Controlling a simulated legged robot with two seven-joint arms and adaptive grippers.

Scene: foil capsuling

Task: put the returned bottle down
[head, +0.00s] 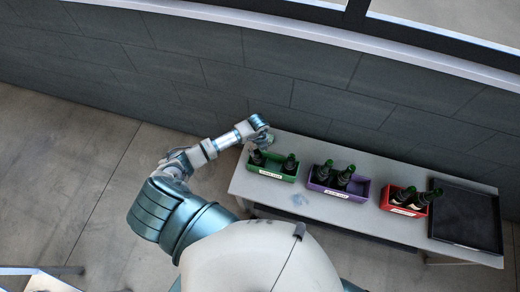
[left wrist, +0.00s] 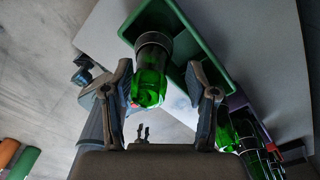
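My left gripper (head: 266,135) is over the far left end of the table, at the back edge of the green crate (head: 268,173). In the left wrist view its two fingers (left wrist: 160,105) are spread apart. A green bottle (left wrist: 150,86) shows between them, with a clear gap to the right finger. Its dark part reaches over the green crate (left wrist: 212,45); whether it stands on the crate floor I cannot tell.
A purple crate (head: 338,192) and a red crate (head: 403,211), both with bottles, stand to the right on the grey table (head: 300,204). A black tray (head: 466,215) lies at the right end. A dark wall (head: 300,85) runs behind the table.

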